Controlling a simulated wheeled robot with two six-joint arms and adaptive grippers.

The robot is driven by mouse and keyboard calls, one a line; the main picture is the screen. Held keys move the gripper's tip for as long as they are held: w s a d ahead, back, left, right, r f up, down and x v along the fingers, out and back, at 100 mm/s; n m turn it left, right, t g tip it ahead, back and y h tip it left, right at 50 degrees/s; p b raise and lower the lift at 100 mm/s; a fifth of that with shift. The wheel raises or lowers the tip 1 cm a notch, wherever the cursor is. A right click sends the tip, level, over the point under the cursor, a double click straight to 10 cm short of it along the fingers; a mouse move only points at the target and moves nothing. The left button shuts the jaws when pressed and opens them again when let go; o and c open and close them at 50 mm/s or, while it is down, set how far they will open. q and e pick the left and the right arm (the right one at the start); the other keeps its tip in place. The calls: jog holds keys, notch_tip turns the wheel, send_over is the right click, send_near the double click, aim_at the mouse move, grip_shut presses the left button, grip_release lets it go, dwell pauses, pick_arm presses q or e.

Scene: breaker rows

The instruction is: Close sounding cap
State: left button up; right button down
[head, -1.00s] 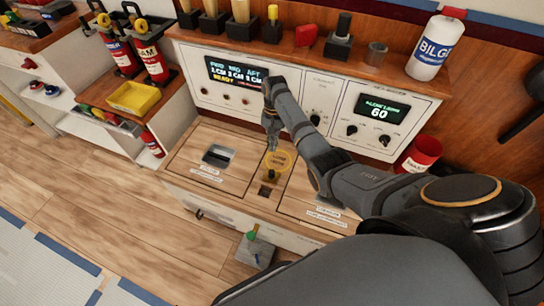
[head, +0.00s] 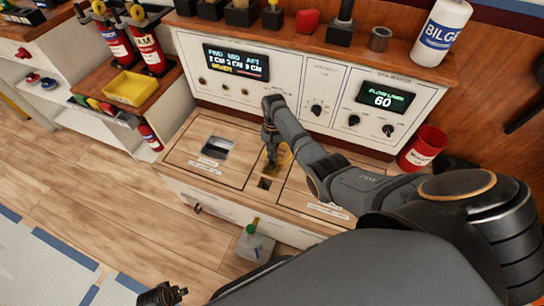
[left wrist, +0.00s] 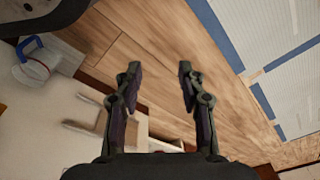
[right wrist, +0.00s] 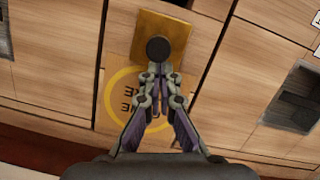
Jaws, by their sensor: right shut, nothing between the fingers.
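A brass square plate with a dark round part (right wrist: 160,28) shows at the top of the right wrist view. I cannot tell whether the dark part is a knob or a hole. A yellow ring with lettering (right wrist: 113,95) lies beside it on the wood, partly behind my fingers; in the head view the ring (head: 286,157) is half hidden. My right gripper (head: 270,160) is shut and empty. Its fingertips (right wrist: 157,76) appear just short of the dark part; contact is unclear. My left gripper (left wrist: 158,75) is open and empty over the floor; it also shows at the head view's bottom edge (head: 176,294).
A recessed black handle (head: 215,147) sits in the left wooden panel. Behind is a white instrument panel (head: 300,78) with two displays. A red can (head: 422,147) stands right of the bench. A grey block with a green top (head: 255,245) sits in front. Open floor lies left.

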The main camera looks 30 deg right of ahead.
aim_at(265, 177)
jog(key=s+a+p, duration=0.1)
jog(key=p, duration=0.1)
jog(key=s+a+p, duration=0.1)
jog(key=p, duration=0.1)
jog(key=shift+a+r, duration=0.1)
jog(key=shift+r, duration=0.2)
jog(key=s+a+p, duration=0.1)
jog(key=p, duration=0.1)
jog(key=s+a+p, duration=0.1)
jog(key=a+p, duration=0.1)
jog(key=shift+s+f, duration=0.2)
jog(key=shift+s, duration=0.15)
pick_arm(q)
jog(key=s+a+f, duration=0.1)
jog(key=s+f, duration=0.2)
jog(key=s, duration=0.3)
jog(key=s+a+f, duration=0.1)
jog(key=s+f, duration=0.2)
jog(key=s, duration=0.4)
jog(key=shift+s, duration=0.2)
pick_arm(e)
jog(key=shift+s+a+f, duration=0.15)
jog(key=shift+f, duration=0.05)
pick_arm(q)
jog(key=shift+a, duration=0.1)
pick_arm(e)
jog(key=v, duration=1.2)
jog(key=shift+r, duration=0.2)
